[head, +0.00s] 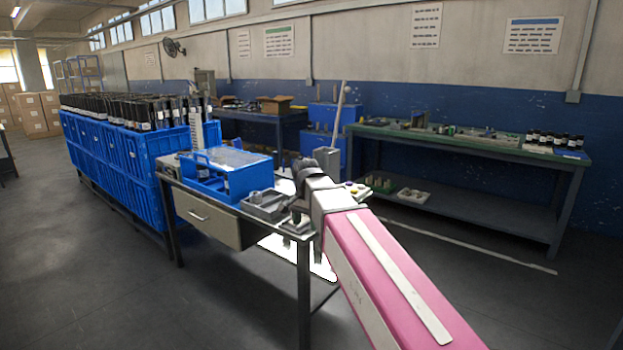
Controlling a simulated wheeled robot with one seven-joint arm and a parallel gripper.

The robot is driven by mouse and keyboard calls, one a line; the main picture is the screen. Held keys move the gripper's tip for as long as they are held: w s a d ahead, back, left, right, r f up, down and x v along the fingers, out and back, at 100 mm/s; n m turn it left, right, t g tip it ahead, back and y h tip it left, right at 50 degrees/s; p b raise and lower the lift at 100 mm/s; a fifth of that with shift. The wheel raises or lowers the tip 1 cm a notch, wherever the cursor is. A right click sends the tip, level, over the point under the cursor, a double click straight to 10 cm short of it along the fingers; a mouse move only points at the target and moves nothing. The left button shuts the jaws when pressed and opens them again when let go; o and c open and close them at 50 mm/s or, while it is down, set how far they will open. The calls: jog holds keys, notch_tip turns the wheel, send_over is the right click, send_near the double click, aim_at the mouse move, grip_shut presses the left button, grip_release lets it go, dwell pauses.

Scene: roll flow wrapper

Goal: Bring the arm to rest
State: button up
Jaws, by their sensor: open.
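My arm reaches from the lower right to the middle of the head view as a pink link with a pale strip, ending in a grey cuff. My gripper (299,204) is the small dark part beyond that cuff, over the right end of the near workbench (306,240). It is open, and I see nothing held in it. Its fingertips are small and hard to make out against the grey parts on the bench.
A blue crate (228,181) and a grey tray (262,207) stand on the near workbench. Stacked blue crates (118,150) with dark bottles are at the left. A green-topped bench (480,146) stands along the right wall. The floor at the lower left is clear.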

jog(key=s+d+f+n, duration=0.3)
jog(key=s+d+f, duration=0.2)
jog(key=d+f, duration=0.5)
jog(key=s+d+f+n, duration=0.3)
jog(key=s+d+f, duration=0.3)
jog(key=d+f, duration=0.4)
notch_tip(320, 180, down, 6)
jog(key=shift+d, duration=0.4)
